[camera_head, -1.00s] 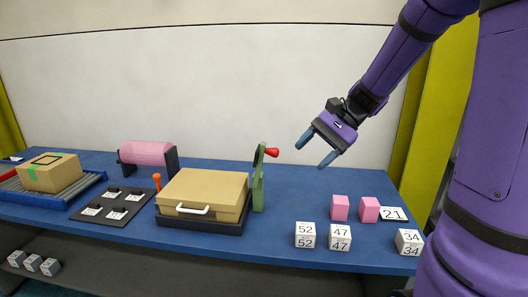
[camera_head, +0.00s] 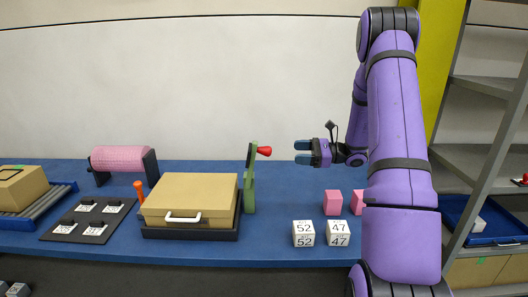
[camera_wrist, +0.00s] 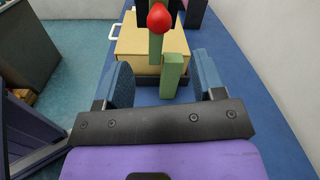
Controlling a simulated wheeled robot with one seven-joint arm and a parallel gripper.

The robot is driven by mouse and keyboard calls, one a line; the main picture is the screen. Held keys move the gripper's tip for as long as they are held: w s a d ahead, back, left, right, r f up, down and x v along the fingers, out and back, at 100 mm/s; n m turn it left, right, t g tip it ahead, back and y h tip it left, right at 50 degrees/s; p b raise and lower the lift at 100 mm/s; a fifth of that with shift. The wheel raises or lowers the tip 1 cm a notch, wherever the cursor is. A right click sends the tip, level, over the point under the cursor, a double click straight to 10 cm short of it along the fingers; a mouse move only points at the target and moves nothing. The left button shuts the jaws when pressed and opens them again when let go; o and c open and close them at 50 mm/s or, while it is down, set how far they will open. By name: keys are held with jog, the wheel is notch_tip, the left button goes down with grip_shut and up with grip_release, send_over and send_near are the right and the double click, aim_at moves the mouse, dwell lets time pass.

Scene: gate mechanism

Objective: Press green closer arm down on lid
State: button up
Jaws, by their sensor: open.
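The green closer arm (camera_head: 249,178) stands upright at the right side of the lidded box, with a red knob (camera_head: 264,151) near its top pointing right. The tan lid (camera_head: 190,190) with a white handle lies on the box in a black tray (camera_head: 185,233). My gripper (camera_head: 301,152) is open and empty, right of the red knob at about its height, apart from it. In the wrist view the red knob (camera_wrist: 160,18) and green arm (camera_wrist: 172,75) show ahead, between and beyond my blue fingers, with the tan lid (camera_wrist: 140,45) behind them.
White number cubes (camera_head: 303,234) and pink cubes (camera_head: 332,202) stand on the blue table at right. A pink roller (camera_head: 122,159), an orange peg (camera_head: 139,190) and a black switch board (camera_head: 88,219) are at left. Table behind the lid is clear.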

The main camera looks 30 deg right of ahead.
aim_at(269, 151)
jog(key=x, duration=1)
jog(key=shift+w+a, duration=0.15)
jog(key=shift+a, duration=0.1)
